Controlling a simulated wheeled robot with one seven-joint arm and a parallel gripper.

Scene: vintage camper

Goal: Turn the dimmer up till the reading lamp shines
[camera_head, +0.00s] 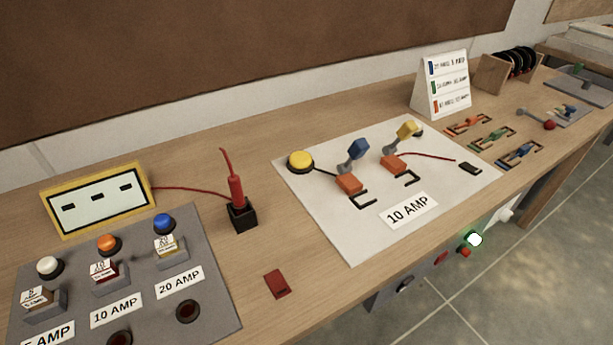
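I cannot make out a dimmer or a reading lamp for certain. Below the bench's front edge, on what looks like a front panel, are several small controls. A bright green-white light (474,239) glows there, with a small red-orange part (464,253) just below it. A white round knob-like part (506,214) is to the right of the light. A red part (441,258) and a dark part (405,284) are to its left. Which of these is a dimmer is too small to tell. My gripper is not in view.
The wooden bench (330,290) carries a grey board (215,300) with coloured buttons, a yellow-framed meter (98,199), a red probe in a black block (243,215), a white mat (360,240) with clips, and a sign (444,85). Tiled floor (545,240) lies right.

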